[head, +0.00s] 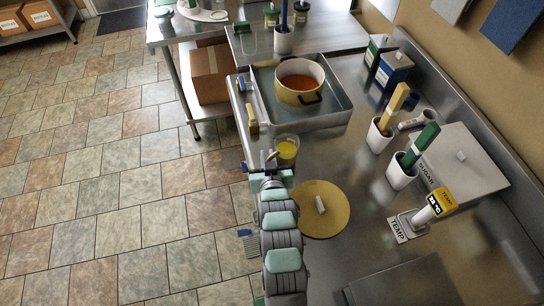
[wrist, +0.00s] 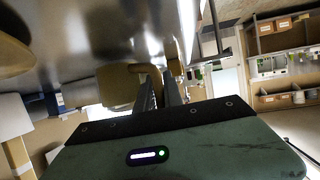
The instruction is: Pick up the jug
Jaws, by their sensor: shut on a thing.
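In the wrist view the jug (wrist: 117,88) shows as a tan body just beyond the fingers. My gripper (wrist: 160,80) is shut on its handle there. The fingers partly hide the handle. I cannot tell whether the jug's base touches the counter.
A pot of orange liquid (head: 299,84) stands in a steel tray (head: 340,113) behind the jug. A round yellow lid (head: 334,222) lies in front. White cups (head: 401,172) with upright tools stand to the right. A yellow-handled brush (head: 252,120) lies near the left edge.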

